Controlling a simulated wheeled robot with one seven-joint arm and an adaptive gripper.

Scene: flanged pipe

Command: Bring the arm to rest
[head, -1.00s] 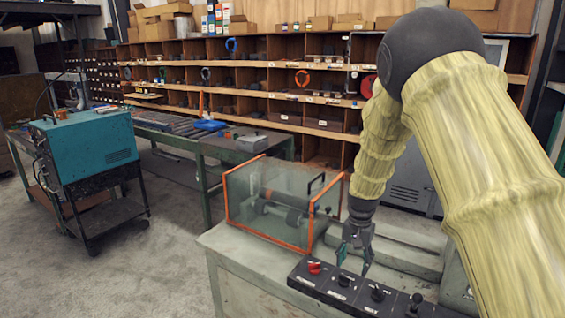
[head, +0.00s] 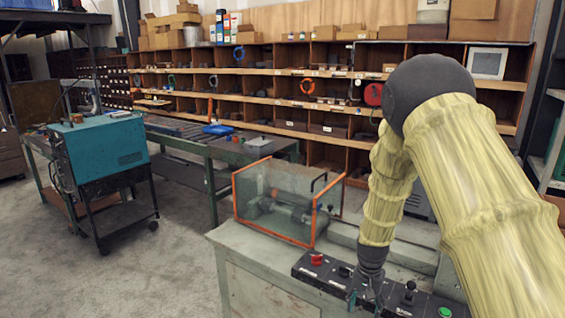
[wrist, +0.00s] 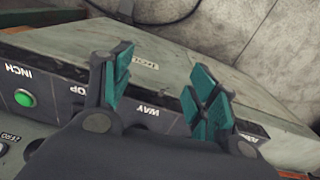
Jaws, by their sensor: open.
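My gripper (head: 365,302) hangs pointing down at the front of the control panel (head: 334,283) in the head view. In the wrist view, my gripper (wrist: 160,80) has its two green-padded fingers spread apart with nothing between them. The panel also shows in the wrist view (wrist: 62,112), beneath and beside the fingers, with a green button (wrist: 25,98) and white lettering. I cannot tell how close the fingertips are to the panel. A red knob (head: 317,260) is left of my gripper and a black-knobbed lever (head: 409,291) is right of it.
A clear-walled box with orange edges (head: 288,203) stands on the bench (head: 245,243) behind the panel. A teal machine on a cart (head: 103,150) stands at the left. Shelves (head: 300,105) line the back. Grey floor (head: 185,255) is open between cart and bench.

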